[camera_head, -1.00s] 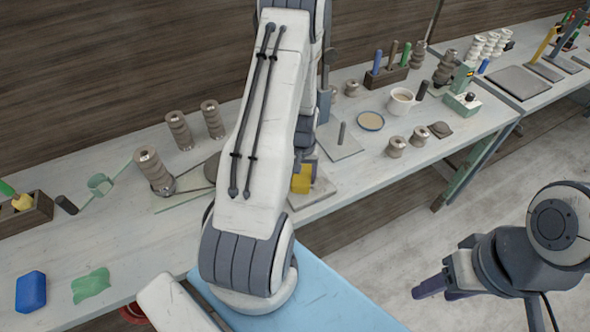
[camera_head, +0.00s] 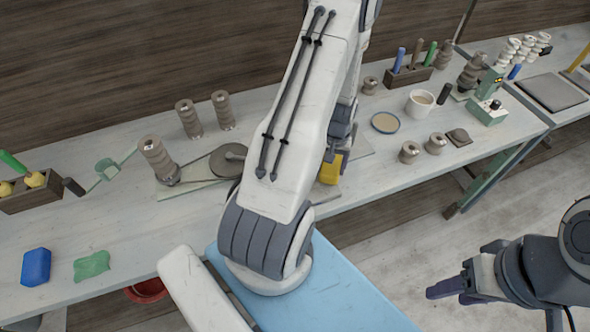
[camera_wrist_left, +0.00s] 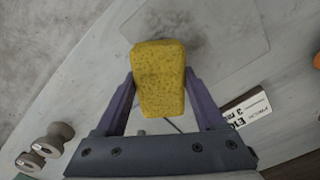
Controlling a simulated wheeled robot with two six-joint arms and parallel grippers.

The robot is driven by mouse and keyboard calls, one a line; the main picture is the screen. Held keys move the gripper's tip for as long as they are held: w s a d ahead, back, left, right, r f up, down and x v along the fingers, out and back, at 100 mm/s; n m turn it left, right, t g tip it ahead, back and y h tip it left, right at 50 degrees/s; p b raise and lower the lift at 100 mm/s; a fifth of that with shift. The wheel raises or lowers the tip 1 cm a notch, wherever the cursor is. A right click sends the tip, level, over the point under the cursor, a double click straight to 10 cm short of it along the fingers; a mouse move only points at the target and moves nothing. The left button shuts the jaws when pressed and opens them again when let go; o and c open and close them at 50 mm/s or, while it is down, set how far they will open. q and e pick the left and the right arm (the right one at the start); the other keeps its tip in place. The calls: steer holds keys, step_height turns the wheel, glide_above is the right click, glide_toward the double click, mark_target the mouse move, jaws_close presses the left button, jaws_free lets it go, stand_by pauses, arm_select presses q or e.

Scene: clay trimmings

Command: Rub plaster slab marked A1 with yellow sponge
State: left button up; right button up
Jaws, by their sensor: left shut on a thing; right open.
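My left gripper (camera_wrist_left: 160,100) is shut on the yellow sponge (camera_wrist_left: 158,75), its purple fingers on either side. In the head view the sponge (camera_head: 330,171) shows low beside my left arm, which hides most of the gripper. In the left wrist view a pale flat slab (camera_wrist_left: 235,30) with a dark smudge lies under or just beyond the sponge; I cannot tell whether they touch. In the head view only part of a pale slab (camera_head: 358,150) shows behind the arm. No A1 mark is readable. My right gripper (camera_head: 456,290) is open and empty, off the bench at the right.
On the bench stand a cup (camera_head: 420,103), a dish (camera_head: 385,122), grey spools (camera_head: 410,152) and a turntable (camera_head: 228,160). A blue block (camera_head: 36,267) and green cloth (camera_head: 92,266) lie at left. A printed card (camera_wrist_left: 246,108) lies near the left gripper.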

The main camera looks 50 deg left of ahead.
arm_select(q)
steer(key=r, duration=0.1)
steer(key=r+p, duration=0.1)
steer(key=r, duration=0.1)
steer(key=shift+w+d+r+p, duration=0.15)
steer(key=shift+d+r+p, duration=0.15)
steer(key=shift+p, duration=0.1)
steer(key=shift+a+r+p, duration=0.1)
steer(key=shift+r+p, duration=0.5)
steer(key=shift+r, duration=0.2)
steer(key=shift+r+p, duration=0.8)
steer(key=shift+r, duration=0.25)
